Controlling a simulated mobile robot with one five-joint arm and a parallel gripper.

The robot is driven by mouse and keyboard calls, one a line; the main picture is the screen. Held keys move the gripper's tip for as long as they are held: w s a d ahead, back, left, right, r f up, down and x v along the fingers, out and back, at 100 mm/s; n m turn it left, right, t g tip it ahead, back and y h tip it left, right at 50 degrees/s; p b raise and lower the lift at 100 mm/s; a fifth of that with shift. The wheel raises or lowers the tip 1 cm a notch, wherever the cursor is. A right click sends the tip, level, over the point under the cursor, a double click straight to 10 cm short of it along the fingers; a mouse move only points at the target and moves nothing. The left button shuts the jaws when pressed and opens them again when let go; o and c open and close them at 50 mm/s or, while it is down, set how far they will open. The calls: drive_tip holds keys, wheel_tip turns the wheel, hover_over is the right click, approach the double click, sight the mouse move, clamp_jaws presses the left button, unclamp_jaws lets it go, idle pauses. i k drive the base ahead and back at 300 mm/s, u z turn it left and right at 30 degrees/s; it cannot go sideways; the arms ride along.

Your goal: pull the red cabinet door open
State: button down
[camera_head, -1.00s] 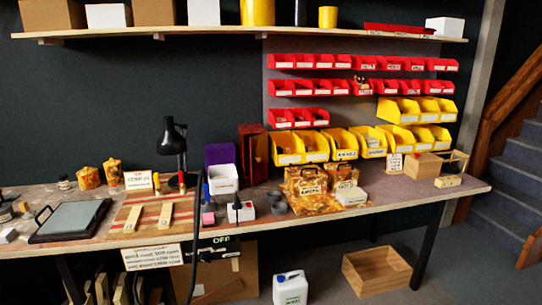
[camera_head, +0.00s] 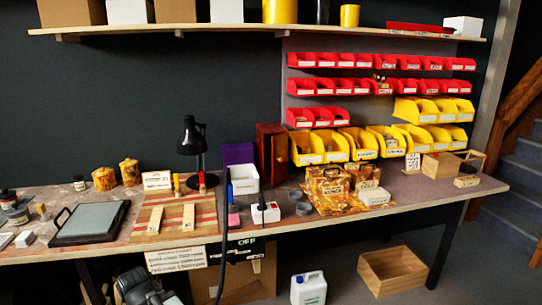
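The red cabinet (camera_head: 271,150) is a small, upright, dark red box at the back of the bench. It stands between a purple box and the yellow bins. It is small in the picture, and I cannot make out its handle or whether its door stands ajar. A dark grey rounded part, probably of my arm, shows at the bottom left edge, well below and left of the cabinet. I see no gripper fingers, and nothing of mine touches the cabinet.
A white box (camera_head: 244,179) and a white-and-red block (camera_head: 266,212) stand before the cabinet. A black cable (camera_head: 225,220) hangs over the bench edge. Yellow bins (camera_head: 307,147) adjoin the cabinet's right. A black lamp (camera_head: 193,146) stands left. A wooden crate (camera_head: 393,270) and white jug (camera_head: 309,289) are on the floor.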

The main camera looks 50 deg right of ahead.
sight(279, 143)
drive_tip(key=z, duration=0.1)
drive_tip(key=i, duration=1)
drive_tip(key=u, duration=0.05)
